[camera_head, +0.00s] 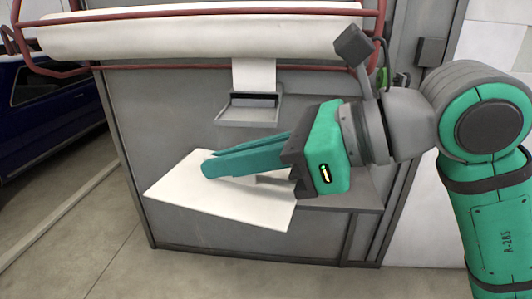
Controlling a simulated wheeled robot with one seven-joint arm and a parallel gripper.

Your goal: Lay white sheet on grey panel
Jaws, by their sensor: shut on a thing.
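The white sheet (225,207) is flat and thin, and spreads below and to the left of my gripper. My gripper (210,164) reaches in from the right with its long teal fingers over the sheet's upper part. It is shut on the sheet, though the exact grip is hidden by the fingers. A flat grey panel (355,201) sticks out like a ledge at the right of the sheet. The sheet's left and front edges reach past what I see of it. I cannot tell whether the sheet touches the panel.
A grey cabinet wall (160,120) stands behind. A small metal tray (247,116) with a white strip hangs above the sheet. A big white roll (200,35) in a red frame (220,66) crosses the top. A blue car (45,100) stands at left. The floor (90,230) at lower left is clear.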

